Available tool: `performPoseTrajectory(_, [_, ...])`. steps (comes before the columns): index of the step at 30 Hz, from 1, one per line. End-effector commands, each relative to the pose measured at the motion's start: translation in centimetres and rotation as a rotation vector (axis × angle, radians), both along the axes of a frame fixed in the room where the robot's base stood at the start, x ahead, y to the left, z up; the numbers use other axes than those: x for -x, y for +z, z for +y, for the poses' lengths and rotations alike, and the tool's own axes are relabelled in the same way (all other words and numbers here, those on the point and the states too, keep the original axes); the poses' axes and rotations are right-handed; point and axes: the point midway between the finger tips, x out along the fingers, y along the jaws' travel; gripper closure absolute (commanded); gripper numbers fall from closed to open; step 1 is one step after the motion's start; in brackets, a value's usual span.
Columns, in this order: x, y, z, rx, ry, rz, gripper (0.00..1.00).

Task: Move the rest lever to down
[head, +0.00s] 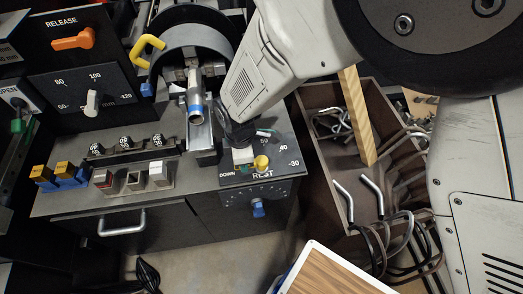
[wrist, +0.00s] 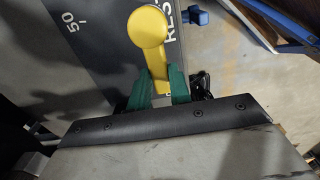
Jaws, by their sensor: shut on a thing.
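The rest lever is yellow with a round knob (head: 261,162), on the dark panel marked REST, DOWN and a number scale. In the head view its knob stands just above the REST label and right of DOWN. In the wrist view the round knob (wrist: 147,27) and part of its stem show clearly. My gripper (wrist: 159,87) has green fingertips closed on both sides of the yellow stem, below the knob. In the head view my gripper (head: 244,156) reaches down beside the knob, and the wrist hides part of the panel and the lever's base.
A blue knob (head: 258,208) is on the front face below the panel. A metal trough with a tube (head: 196,108) stands left of my wrist. A brown bin (head: 330,184) of bent rods and a wood strip lies to the right. A wood-topped board (head: 335,275) is in front.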

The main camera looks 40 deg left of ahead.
Motion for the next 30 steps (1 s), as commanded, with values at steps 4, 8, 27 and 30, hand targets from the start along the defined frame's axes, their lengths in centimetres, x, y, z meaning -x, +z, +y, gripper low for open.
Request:
performPoseTrajectory(4, [0.58,0.07,0.48,-0.001,0.031,-0.001,1.00])
performPoseTrajectory(8, [0.73,0.06,0.57,-0.001,0.039,-0.001,1.00])
performPoseTrajectory(27, [0.73,0.10,0.51,-0.001,0.036,0.000,0.58])
performPoseTrajectory(30, [0.70,0.80,0.54,-0.003,0.036,-0.001,0.58])
